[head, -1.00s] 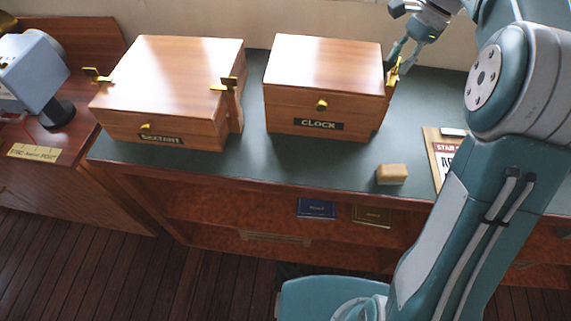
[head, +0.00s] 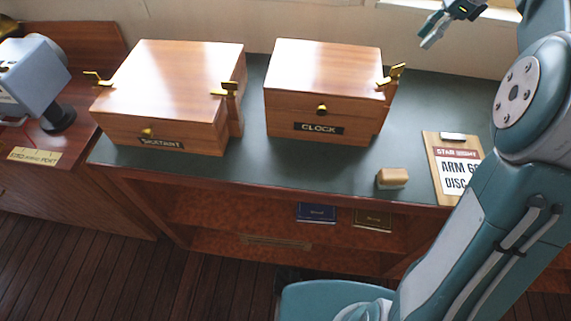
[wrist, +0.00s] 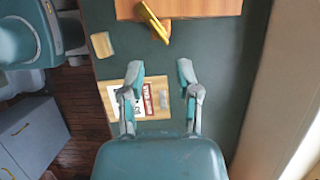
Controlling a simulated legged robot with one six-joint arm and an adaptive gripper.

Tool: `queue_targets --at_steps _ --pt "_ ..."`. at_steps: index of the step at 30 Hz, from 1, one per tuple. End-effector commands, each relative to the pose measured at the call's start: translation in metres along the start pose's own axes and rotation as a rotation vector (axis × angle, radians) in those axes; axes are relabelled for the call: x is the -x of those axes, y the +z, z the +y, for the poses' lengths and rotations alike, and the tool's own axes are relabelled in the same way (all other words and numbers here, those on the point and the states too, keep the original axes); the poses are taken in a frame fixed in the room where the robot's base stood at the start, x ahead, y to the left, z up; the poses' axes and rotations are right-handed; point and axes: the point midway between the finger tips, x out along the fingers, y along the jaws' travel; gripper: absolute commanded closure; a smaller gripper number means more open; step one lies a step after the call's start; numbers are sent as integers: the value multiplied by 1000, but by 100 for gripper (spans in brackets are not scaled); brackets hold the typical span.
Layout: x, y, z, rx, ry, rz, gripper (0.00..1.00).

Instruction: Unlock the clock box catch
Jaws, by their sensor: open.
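The clock box (head: 320,62) is a closed wooden box labelled CLOCK on the green counter. Its brass catch (head: 396,75) is on the right side near the lid edge, with a lever angled up and outward. In the wrist view the catch (wrist: 153,22) is a slanted brass bar sticking out from the box edge (wrist: 190,8). My gripper (head: 432,38) is open and empty, above and to the right of the catch in the head view, apart from it. In the wrist view both fingers (wrist: 160,68) show, spread, with the catch beyond them.
The sextant box (head: 175,65) with brass catches stands left of the clock box. A small wooden block (head: 392,178) and a clipboard (head: 440,155) lie on the counter (head: 300,160) at the front right. A wall runs behind. Books lie on the shelf below.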

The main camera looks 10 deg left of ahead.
Motion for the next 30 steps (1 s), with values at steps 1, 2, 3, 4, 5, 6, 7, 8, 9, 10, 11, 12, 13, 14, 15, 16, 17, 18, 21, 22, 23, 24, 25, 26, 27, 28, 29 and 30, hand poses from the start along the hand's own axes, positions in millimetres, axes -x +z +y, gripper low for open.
queue_targets --at_steps 1,2,3,4,5,6,7,8,9,10,11,12,13,14,15,16,17,18,21,22,23,24,25,26,27,28,29,30 --pt "6 -1 -1 0 -3 0 58" --pt "10 -1 0 0 -2 0 58" --pt "14 -1 0 0 -2 1 58" --pt "17 -1 0 0 -2 1 58" --pt "20 0 0 1 -2 1 58" --pt "24 0 0 1 -2 1 58" --pt "27 0 0 1 -2 1 58" --pt "26 2 3 15 -5 5 58" --pt "26 3 6 31 -9 11 58" --pt "27 4 8 43 -12 15 58" --pt "27 6 10 54 -15 19 58" --pt "27 7 13 72 -20 24 58" --pt "27 8 15 83 -23 28 58" --pt "27 9 17 97 -26 32 58" --pt "26 11 21 118 -31 40 58" --pt "27 12 24 134 -36 46 58" --pt "26 13 26 149 -39 52 58" --pt "26 14 30 170 -44 59 58" --pt "26 19 41 233 -58 82 58" --pt "26 20 44 253 -63 90 58" --pt "25 21 48 272 -66 97 58" --pt "24 22 53 298 -71 108 58" --pt "24 23 56 320 -75 115 58" --pt "23 24 60 339 -78 122 58" --pt "22 25 64 366 -83 133 58" --pt "22 26 68 387 -86 141 58" --pt "21 27 72 406 -89 149 58" --pt "20 28 77 433 -94 160 58"
